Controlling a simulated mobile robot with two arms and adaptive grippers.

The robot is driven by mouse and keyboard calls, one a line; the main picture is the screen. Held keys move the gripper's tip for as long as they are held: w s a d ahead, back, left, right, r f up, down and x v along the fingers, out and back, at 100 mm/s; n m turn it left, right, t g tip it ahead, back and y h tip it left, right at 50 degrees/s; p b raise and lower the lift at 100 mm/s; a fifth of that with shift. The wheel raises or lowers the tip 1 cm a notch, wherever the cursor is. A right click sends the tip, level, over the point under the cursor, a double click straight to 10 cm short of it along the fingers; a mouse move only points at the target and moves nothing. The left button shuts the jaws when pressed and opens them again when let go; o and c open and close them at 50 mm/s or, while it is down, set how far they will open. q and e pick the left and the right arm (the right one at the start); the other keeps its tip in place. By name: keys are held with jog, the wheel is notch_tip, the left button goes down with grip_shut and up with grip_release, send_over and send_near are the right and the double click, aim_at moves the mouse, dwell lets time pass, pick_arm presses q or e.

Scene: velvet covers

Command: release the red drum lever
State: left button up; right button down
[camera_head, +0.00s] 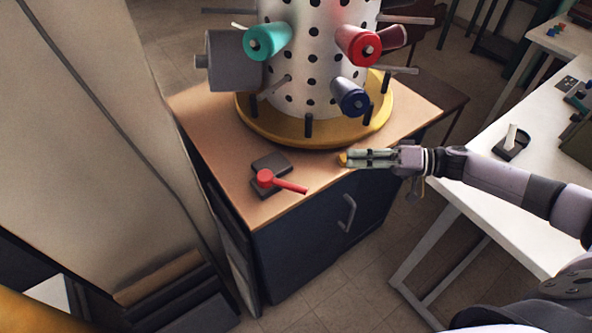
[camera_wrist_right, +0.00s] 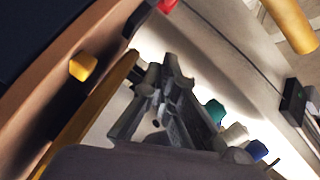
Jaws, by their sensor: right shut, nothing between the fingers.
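The red lever (camera_head: 288,184) sits on a dark grey base (camera_head: 270,163) on the wooden cabinet top, in front of the drum. Its round hub is at the left and its handle points right and slightly toward the front. A small red piece shows at the top edge of the right wrist view; I cannot tell whether it is the lever. The white perforated drum (camera_head: 297,72) stands on a yellow round plate (camera_head: 255,126). My right gripper (camera_head: 352,158) is shut and empty, to the right of the lever and apart from it. My left gripper is not in view.
A small yellow piece (camera_wrist_right: 83,67) is close to my right fingertips, near the cabinet top's edge. Coloured spools and pegs stick out from the drum. A white table (camera_head: 470,190) stands at the right. A pale panel (camera_head: 90,130) rises at the left.

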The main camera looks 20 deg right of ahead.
aim_at(284, 184)
jog(key=x, duration=0.4)
jog(key=shift+w+a+r+p, duration=0.15)
jog(key=shift+a+p, duration=0.1)
jog(key=shift+p, duration=0.15)
jog(key=x, duration=0.5)
jog(key=shift+w+a+p, duration=0.1)
jog(key=shift+a+p, duration=0.05)
jog(key=shift+p, duration=0.2)
jog(key=shift+s+a+f+p, duration=0.35)
jog(key=shift+s+a+f, duration=0.55)
jog(key=shift+s, duration=0.25)
jog(key=shift+s+a+f, duration=0.1)
jog(key=shift+s+f, duration=0.1)
jog(key=shift+s, duration=0.05)
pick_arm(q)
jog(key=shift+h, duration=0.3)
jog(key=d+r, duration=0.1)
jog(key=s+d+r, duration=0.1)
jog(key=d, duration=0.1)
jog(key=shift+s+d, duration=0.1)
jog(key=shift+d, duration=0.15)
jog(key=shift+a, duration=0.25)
